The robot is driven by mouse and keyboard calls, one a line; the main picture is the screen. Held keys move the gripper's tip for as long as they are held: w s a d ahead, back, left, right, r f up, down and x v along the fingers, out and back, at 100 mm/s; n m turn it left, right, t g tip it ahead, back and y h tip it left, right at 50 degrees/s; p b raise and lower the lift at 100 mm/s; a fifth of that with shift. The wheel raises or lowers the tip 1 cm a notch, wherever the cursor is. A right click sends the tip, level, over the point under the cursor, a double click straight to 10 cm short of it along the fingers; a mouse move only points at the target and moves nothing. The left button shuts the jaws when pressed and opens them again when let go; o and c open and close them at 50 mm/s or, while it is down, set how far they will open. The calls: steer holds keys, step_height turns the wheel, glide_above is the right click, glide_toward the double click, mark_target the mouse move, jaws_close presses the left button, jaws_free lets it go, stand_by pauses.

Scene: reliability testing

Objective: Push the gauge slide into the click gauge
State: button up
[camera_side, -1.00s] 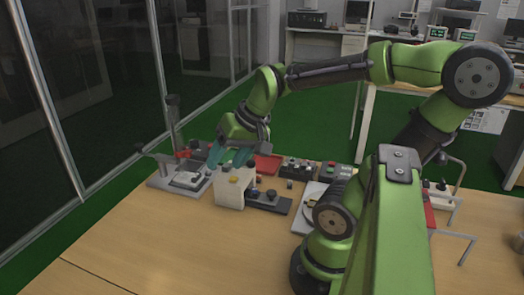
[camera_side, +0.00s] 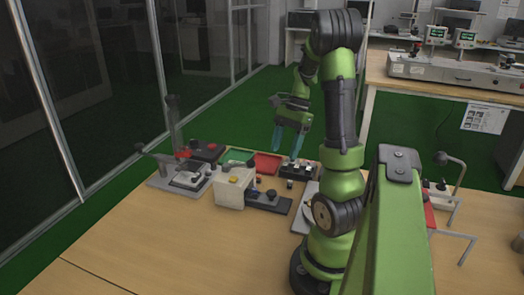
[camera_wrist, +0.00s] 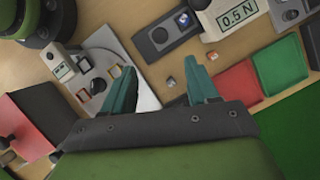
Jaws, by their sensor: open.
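The gauge slide looks to be the dark bar with a black knob (camera_side: 270,203), lying against the block's right side. It also shows in the wrist view (camera_wrist: 166,36), left of the block; how deep it sits in the block I cannot tell. My gripper (camera_side: 287,144) is open and empty, raised above the table's far side, apart from both. Its teal fingers (camera_wrist: 161,74) are spread in the wrist view.
A red tray (camera_side: 267,164) and a green tray (camera_side: 238,156) lie behind the block. A black button box (camera_side: 299,170) stands right of them. A grey clamp fixture (camera_side: 185,180) stands at left. Small cubes (camera_wrist: 171,82) lie loose. The front table is clear.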

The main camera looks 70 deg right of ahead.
mark_target(272, 191)
steer(key=x, duration=1.2)
steer(key=shift+a+f, duration=0.1)
steer(key=shift+f, duration=0.25)
jaws_close()
